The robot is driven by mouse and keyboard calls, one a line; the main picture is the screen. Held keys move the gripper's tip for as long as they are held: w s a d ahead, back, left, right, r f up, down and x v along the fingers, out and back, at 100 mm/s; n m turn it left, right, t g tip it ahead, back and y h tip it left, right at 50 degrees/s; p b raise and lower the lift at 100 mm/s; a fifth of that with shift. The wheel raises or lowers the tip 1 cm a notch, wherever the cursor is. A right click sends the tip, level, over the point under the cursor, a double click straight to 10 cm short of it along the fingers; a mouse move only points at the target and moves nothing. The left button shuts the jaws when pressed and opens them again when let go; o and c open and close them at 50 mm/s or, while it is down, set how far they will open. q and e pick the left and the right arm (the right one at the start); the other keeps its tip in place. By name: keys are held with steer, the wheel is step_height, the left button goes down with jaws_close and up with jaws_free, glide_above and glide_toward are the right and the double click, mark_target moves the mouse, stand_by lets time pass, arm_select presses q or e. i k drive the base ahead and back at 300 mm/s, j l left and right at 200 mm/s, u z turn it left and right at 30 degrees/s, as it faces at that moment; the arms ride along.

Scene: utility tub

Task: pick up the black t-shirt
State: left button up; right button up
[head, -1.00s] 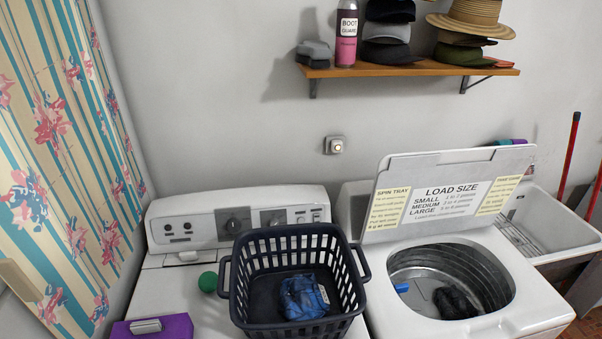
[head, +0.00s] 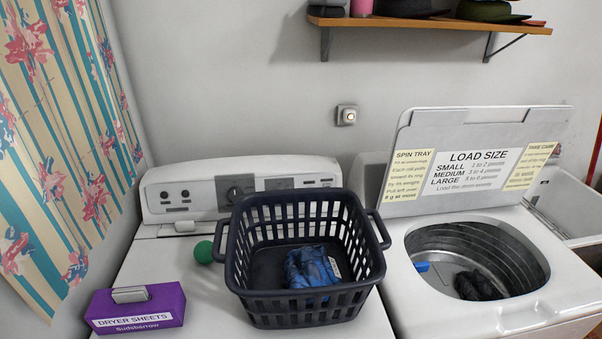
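A black crumpled cloth (head: 478,285), which looks like the black t-shirt, lies at the bottom of the open washer's metal drum (head: 505,262) at the right of the head view. A small blue item (head: 424,267) is beside it, at the left inside of the drum. The washer lid (head: 475,160) stands raised behind the opening. Neither of my grippers shows in the head view.
A dark laundry basket (head: 305,306) holding a blue garment (head: 312,267) stands on the dryer (head: 150,263), left of the washer. A green ball (head: 203,252) and purple dryer sheets box (head: 136,308) are beside it. A shelf (head: 430,24) hangs above.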

mark_target(473, 285)
steer(key=z, duration=1.6)
steer(key=u, duration=0.3)
steer(key=i+l+u, duration=0.1)
steer(key=l+u, duration=0.15)
steer(key=u, duration=0.15)
steer(key=l+u, duration=0.2)
steer(key=u, duration=0.15)
steer(key=i+l+u, duration=0.1)
steer(key=l+u, duration=0.3)
steer(key=j, duration=0.1)
